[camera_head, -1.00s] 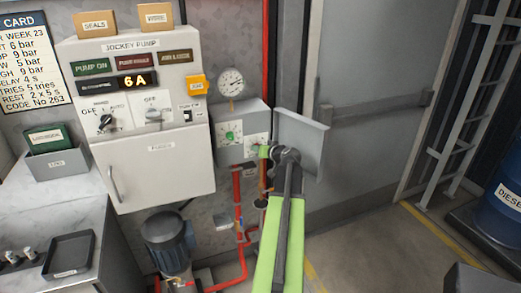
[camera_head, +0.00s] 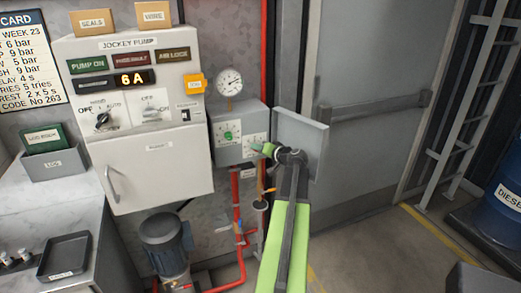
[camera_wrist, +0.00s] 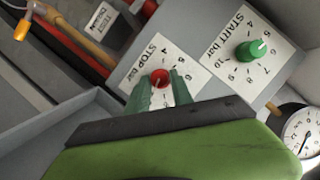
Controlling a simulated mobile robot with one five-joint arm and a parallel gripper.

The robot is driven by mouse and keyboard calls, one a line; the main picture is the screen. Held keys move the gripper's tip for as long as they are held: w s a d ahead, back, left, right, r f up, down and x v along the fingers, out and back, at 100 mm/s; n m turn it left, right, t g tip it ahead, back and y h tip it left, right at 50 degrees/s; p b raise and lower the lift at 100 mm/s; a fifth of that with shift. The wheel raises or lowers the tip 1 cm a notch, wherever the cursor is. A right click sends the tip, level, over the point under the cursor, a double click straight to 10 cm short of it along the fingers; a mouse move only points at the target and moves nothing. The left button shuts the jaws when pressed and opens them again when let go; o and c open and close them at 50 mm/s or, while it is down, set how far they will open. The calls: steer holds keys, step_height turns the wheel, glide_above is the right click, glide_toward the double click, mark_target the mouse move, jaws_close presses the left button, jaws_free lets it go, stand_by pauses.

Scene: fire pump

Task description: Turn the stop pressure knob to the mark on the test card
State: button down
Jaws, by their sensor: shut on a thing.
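The red stop pressure knob (camera_wrist: 160,77) sits on a white dial labelled STOP bar (camera_wrist: 150,60), on the grey pressure switch box (camera_head: 228,152). My gripper (camera_wrist: 162,80) has its two green fingers on either side of the knob, shut on it. In the head view my gripper (camera_head: 262,149) reaches the right part of the box and hides the knob. The knob's pointer is too small to read surely. The test card (camera_head: 30,60) hangs at the far left, cut off by the picture edge; a line ending "P 9 bar" shows.
The green start knob (camera_wrist: 257,47) is beside the stop dial. The box's open grey lid (camera_head: 301,140) stands right of my gripper. A pressure gauge (camera_head: 229,81) sits above the box, and red pipes (camera_head: 236,200) run below. The white jockey pump cabinet (camera_head: 150,165) is left.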

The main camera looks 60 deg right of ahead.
steer(key=c, duration=1.1)
jaws_free()
steer(key=p+v, duration=0.5)
steer(key=v, duration=1.2)
steer(key=shift+s+a, duration=0.1)
steer(key=shift+s, duration=0.1)
